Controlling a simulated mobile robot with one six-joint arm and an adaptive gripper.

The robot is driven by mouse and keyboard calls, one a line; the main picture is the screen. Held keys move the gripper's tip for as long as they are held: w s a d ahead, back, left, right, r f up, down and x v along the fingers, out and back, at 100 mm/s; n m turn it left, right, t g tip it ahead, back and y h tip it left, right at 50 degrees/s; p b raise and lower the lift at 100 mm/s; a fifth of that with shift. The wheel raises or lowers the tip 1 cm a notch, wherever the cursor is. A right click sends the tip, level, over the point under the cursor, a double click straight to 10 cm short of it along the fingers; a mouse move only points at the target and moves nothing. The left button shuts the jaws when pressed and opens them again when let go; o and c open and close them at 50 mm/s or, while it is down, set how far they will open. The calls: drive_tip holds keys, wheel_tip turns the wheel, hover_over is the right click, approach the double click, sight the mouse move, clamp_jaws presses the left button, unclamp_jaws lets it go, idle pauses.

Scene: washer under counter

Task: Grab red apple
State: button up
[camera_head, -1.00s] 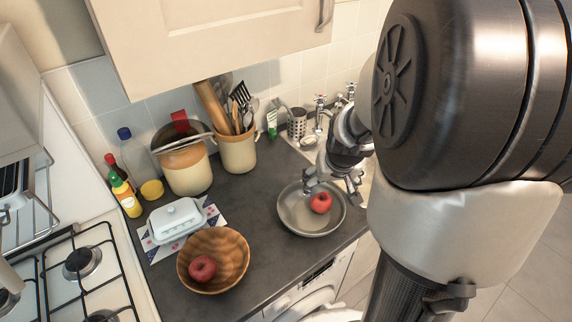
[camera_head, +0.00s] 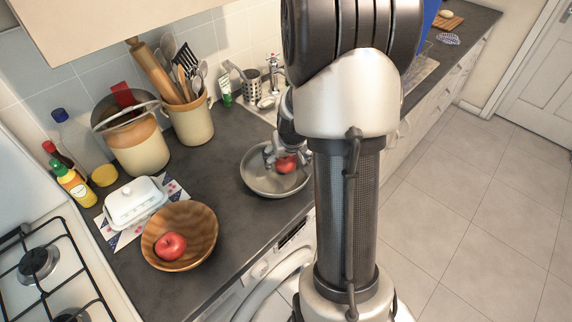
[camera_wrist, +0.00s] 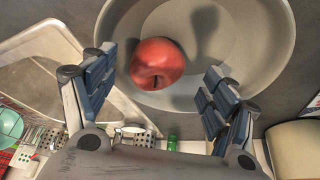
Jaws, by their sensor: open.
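A red apple (camera_head: 286,163) lies in a round grey metal pan (camera_head: 256,180) on the dark counter. In the wrist view the apple (camera_wrist: 157,63) sits near the left side of the pan (camera_wrist: 271,41). My gripper (camera_wrist: 155,95) is open, its two fingers either side of the apple's line, the left finger closer to it than the right. No contact shows. In the head view my gripper (camera_head: 276,152) is at the pan, partly hidden by my arm. A second red apple (camera_head: 171,245) lies in a wooden bowl (camera_head: 204,228) at the left.
A white butter dish (camera_head: 135,202) stands behind the bowl. The sink (camera_wrist: 45,75) is beside the pan. The hob (camera_head: 45,270) is at the left. Dark counter between bowl and pan is clear.

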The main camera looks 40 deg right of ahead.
sight(287, 160)
drive_tip(key=b+x, duration=0.1)
drive_tip(key=x, duration=0.2)
drive_tip(key=shift+d+f, duration=0.1)
drive_tip(key=shift+f, duration=0.15)
drive_tip(key=shift+r, duration=0.1)
drive_tip(key=c, duration=1.2)
